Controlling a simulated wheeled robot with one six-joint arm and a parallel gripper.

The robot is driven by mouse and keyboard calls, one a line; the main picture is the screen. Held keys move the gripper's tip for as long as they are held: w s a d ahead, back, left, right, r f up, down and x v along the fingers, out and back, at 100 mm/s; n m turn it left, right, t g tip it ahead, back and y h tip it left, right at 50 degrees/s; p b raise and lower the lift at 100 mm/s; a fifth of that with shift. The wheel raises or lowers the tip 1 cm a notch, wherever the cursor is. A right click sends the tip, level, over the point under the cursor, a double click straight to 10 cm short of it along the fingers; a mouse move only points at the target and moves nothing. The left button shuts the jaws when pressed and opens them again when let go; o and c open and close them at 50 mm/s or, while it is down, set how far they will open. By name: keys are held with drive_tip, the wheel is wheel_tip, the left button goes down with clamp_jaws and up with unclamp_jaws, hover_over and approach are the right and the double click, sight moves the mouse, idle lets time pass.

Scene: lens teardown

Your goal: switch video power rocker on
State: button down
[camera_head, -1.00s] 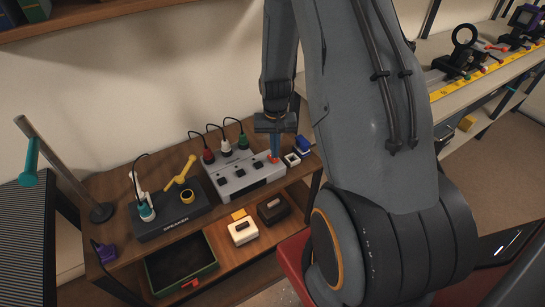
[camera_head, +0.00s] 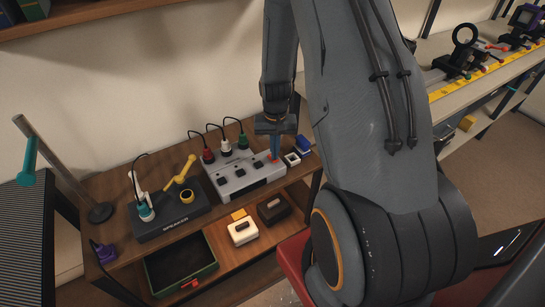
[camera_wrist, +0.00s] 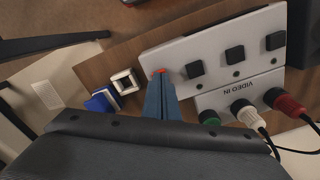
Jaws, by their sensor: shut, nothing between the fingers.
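The video box (camera_head: 243,181) is a light grey unit on the wooden shelf, with black square controls on top and red, white and green plugs behind. In the wrist view the box (camera_wrist: 206,52) carries the words VIDEO IN. A small red rocker (camera_wrist: 159,71) shows at one end of its top, mostly hidden by my fingertips. My gripper (camera_wrist: 160,82) is shut, with blue fingers pointing down at the rocker. In the head view my gripper (camera_head: 275,156) stands over the right end of the box. Touch and the rocker's tilt cannot be made out.
A white socket block (camera_head: 292,159) and a blue block (camera_head: 303,144) sit just right of the box. A green-rimmed tray (camera_head: 212,264) and white and black blocks lie in front, lower down.

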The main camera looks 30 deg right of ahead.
drive_tip(key=shift+f, duration=0.25)
drive_tip(key=shift+r, duration=0.1)
wheel_tip(320, 180, up, 7)
drive_tip(key=p, duration=0.4)
drive_tip(key=shift+p, duration=0.35)
idle(0.6)
